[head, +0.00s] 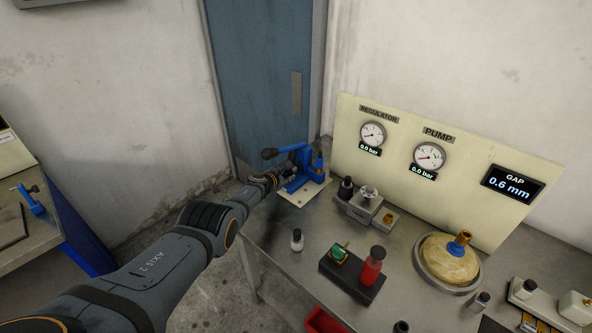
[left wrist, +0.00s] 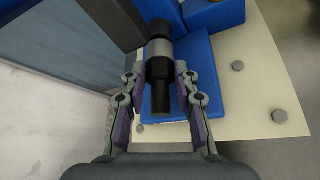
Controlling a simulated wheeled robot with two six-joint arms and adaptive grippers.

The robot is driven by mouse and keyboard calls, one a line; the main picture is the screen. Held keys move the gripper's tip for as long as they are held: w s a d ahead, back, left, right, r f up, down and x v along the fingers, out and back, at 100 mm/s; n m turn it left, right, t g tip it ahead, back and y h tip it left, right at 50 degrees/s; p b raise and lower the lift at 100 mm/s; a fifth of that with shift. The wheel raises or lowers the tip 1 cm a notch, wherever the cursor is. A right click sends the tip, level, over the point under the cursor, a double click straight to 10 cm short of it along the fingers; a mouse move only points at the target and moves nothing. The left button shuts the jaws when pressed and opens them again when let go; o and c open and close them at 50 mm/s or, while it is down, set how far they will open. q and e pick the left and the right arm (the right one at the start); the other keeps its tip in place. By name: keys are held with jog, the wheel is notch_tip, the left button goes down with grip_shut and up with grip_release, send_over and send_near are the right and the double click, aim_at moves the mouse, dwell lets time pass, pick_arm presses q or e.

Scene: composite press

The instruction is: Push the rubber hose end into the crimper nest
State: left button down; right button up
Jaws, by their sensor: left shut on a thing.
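The blue crimper (head: 299,163) sits on a cream plate at the far left corner of the bench, its dark handle reaching left. In the left wrist view its blue body (left wrist: 215,58) lies just past my fingers. My left gripper (head: 281,177) is at the crimper's near side; in the left wrist view my left gripper (left wrist: 159,77) has its fingers on either side of the black rubber hose (left wrist: 160,98) and is shut on it. A silver collar (left wrist: 160,48) and a dark end point away, toward the crimper. The nest is not clearly visible. My right gripper is out of view.
The cream mounting plate (left wrist: 258,100) carries bolts. A gauge panel (head: 400,125) rises behind.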

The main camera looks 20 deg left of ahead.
pick_arm(q)
jog(key=shift+w+d+b, duration=0.1)
jog(key=shift+w+b, duration=0.2)
jog(key=shift+b, duration=0.1)
dwell(0.8)
jog(key=c, duration=0.9)
grip_release()
jog(key=shift+c, duration=0.2)
